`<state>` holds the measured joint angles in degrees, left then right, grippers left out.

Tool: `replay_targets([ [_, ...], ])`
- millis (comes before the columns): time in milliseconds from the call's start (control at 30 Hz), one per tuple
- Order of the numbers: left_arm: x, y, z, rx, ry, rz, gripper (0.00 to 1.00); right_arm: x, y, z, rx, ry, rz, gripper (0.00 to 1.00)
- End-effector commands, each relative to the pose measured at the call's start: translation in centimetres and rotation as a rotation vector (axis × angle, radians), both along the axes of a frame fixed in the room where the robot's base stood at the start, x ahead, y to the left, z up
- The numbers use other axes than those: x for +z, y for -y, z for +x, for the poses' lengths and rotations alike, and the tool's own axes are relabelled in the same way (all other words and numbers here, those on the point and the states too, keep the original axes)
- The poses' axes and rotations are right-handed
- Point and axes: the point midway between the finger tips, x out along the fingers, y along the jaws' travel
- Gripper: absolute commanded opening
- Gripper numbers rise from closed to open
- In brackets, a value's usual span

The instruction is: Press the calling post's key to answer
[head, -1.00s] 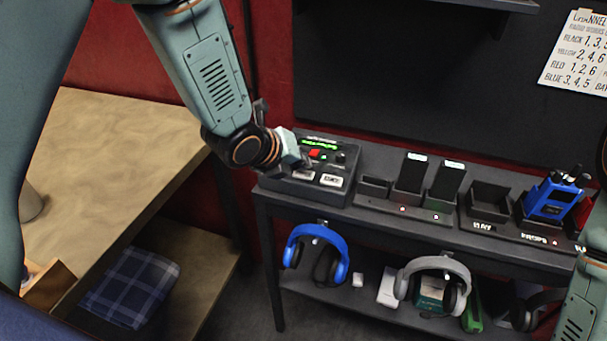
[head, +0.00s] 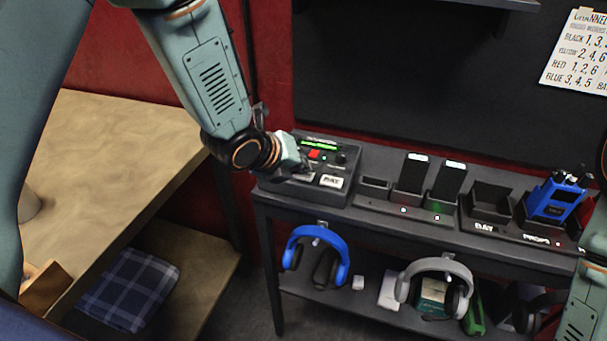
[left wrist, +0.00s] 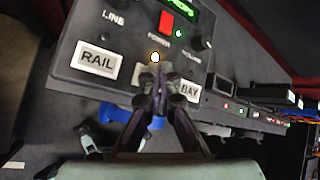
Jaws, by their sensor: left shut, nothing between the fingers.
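The dark console (head: 328,192) stands at the left end of the black bench, with a green display and a red button (head: 314,154). In the left wrist view its white keys RAIL (left wrist: 97,60) and BAY (left wrist: 189,91) show; a middle key (left wrist: 138,73) between them is mostly hidden behind my fingers. In the head view my left gripper (head: 303,172) is over the console's front left. My right gripper is out of view.
Right of the console are a charger rack with radios (head: 411,172), an empty dock (head: 490,200) and a blue radio (head: 556,199). Blue headphones (head: 342,262) and grey headphones (head: 438,266) hang below. A wooden desk (head: 110,140) stands at left.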

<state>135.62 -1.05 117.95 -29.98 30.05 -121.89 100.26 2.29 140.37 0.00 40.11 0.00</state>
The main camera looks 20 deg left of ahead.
Motion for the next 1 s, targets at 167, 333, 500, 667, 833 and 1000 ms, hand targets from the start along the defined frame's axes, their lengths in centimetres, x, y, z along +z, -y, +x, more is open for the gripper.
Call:
replay_targets([
  [167,-0.2,0.0,0.0,0.000,-0.001,0.000,0.00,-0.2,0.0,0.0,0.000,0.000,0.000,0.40],
  [333,-0.4,0.0,0.0,0.000,-0.001,0.000,0.00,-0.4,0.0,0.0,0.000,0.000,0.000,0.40],
  [500,-0.4,0.0,-0.1,0.000,-0.001,0.000,0.00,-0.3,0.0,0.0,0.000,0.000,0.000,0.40],
  [667,-0.3,0.0,-0.1,-0.001,-0.002,0.000,0.00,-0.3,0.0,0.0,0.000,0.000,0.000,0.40],
  [833,0.4,0.0,-0.1,-0.001,-0.002,0.001,0.00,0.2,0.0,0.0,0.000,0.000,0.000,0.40],
  [1000,1.2,0.0,-0.1,-0.001,-0.001,0.001,0.00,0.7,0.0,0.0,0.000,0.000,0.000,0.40],
])
